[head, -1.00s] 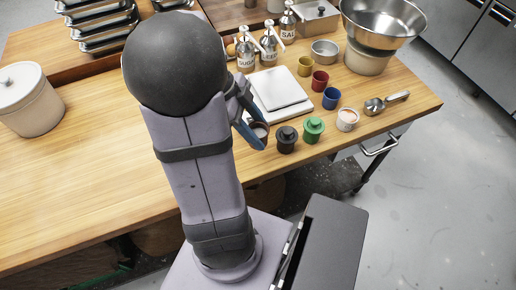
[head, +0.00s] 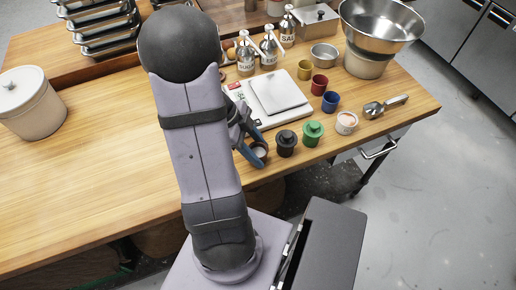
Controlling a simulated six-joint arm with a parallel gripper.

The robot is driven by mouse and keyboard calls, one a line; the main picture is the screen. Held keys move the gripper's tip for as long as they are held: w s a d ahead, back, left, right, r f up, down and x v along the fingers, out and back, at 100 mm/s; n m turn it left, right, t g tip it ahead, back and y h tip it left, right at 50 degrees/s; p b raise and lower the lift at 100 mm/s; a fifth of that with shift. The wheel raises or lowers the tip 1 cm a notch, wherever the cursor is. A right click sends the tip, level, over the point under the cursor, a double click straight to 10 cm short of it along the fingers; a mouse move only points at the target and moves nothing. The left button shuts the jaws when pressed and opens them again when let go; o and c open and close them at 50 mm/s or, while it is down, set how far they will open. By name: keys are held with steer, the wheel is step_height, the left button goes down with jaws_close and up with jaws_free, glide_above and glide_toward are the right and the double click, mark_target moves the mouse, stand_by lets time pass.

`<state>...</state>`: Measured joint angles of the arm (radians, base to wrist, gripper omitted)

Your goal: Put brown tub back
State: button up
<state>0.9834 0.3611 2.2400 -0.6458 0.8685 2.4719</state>
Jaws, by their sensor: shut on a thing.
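My gripper (head: 256,146) is shut on the brown tub (head: 260,157), with its blue fingers on either side of it. The tub looks upright and has pale contents. It is at the table's front edge, just left of the black lidded tub (head: 286,145). I cannot tell whether its base touches the table. The green lidded tub (head: 312,134) and an open pale tub with pinkish contents (head: 346,122) continue this row to the right. My arm hides part of the table left of the gripper.
A white scale (head: 277,93) stands behind the gripper. Yellow (head: 305,69), red (head: 319,85) and blue (head: 330,102) tubs stand right of it. A metal scoop (head: 383,106) and a big steel bowl (head: 380,25) are farther right.

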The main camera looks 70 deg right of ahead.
steer(key=shift+f, duration=0.2)
steer(key=o, duration=1.2)
steer(key=shift+r, duration=0.1)
steer(key=shift+r, duration=0.15)
steer(key=b+v, duration=0.1)
steer(key=v, duration=1.1)
steer(key=shift+b, duration=0.3)
